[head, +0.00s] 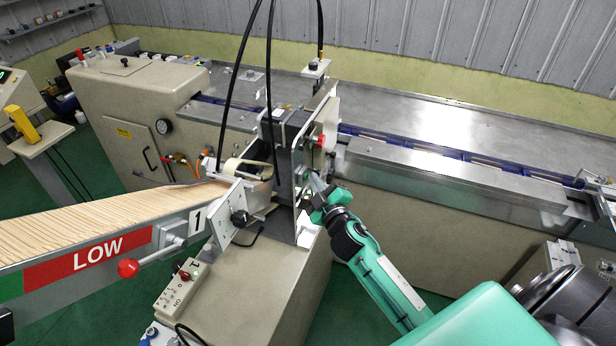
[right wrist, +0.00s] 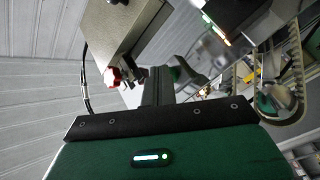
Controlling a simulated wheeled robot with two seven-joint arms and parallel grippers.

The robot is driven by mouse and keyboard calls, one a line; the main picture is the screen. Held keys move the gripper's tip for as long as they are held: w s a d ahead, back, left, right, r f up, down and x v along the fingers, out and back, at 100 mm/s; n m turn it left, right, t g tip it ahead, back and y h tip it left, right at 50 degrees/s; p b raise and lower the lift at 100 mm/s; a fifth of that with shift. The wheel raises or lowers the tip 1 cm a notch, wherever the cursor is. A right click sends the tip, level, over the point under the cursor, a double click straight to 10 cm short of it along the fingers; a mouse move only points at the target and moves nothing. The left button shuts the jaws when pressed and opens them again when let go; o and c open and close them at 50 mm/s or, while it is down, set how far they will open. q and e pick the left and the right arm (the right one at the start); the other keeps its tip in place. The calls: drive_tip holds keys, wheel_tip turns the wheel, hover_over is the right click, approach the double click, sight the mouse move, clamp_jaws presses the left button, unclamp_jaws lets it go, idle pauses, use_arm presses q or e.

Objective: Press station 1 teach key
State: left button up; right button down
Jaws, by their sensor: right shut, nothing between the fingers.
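Station 1 is the upright metal unit (head: 305,190) beside the stick chute, which carries a "1" plate (head: 198,219). A red mushroom knob (head: 320,142) sticks out of its right face and also shows in the right wrist view (right wrist: 112,77). My right gripper (head: 316,184) is shut and empty, its tips close to that right face, below the red knob. I cannot tell whether the tips touch the face. The shut fingers (right wrist: 160,84) also show in the right wrist view. I cannot make out the teach key; the gripper may hide it. My left gripper is out of view.
The chute of wooden sticks (head: 110,215) with a red LOW label (head: 98,252) runs in from the left. A switch box (head: 182,288) sits below it. The long conveyor (head: 450,160) extends right behind my right arm. Black cables (head: 243,75) hang over the station.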

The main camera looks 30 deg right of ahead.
drive_tip(key=shift+s+d, duration=0.45)
drive_tip(key=shift+s, duration=0.15)
drive_tip(key=shift+s+d, duration=1.65)
drive_tip(key=shift+s, duration=0.25)
drive_tip(key=s+a+f+m+g, duration=0.1)
drive_tip(key=s+f+g, duration=0.25)
drive_tip(key=f, duration=0.95)
drive_tip(key=s+a+f+m+g, duration=0.15)
drive_tip(key=s+f, duration=0.25)
drive_tip(key=f, duration=0.8)
drive_tip(key=s+f+m+g, duration=0.1)
drive_tip(key=s+f+g, duration=0.2)
drive_tip(key=f, duration=1)
drive_tip(key=s+a+f+m+g+y, duration=0.1)
drive_tip(key=s+a+f+g, duration=0.15)
drive_tip(key=s+f, duration=0.65)
drive_tip(key=s+a+f+m+g, duration=0.1)
drive_tip(key=s+a+f+g, duration=0.15)
drive_tip(key=s+f, duration=0.65)
drive_tip(key=s+a+f+g, duration=0.1)
drive_tip(key=s+f+g, duration=0.1)
drive_tip(key=s, duration=0.8)
drive_tip(key=s+a+f+g+b, duration=0.1)
drive_tip(key=s+f, duration=0.4)
drive_tip(key=s, duration=0.5)
drive_tip(key=shift+a+m+g+y, duration=0.3)
drive_tip(key=shift+a+m+g, duration=0.15)
drive_tip(key=shift+g, duration=0.45)
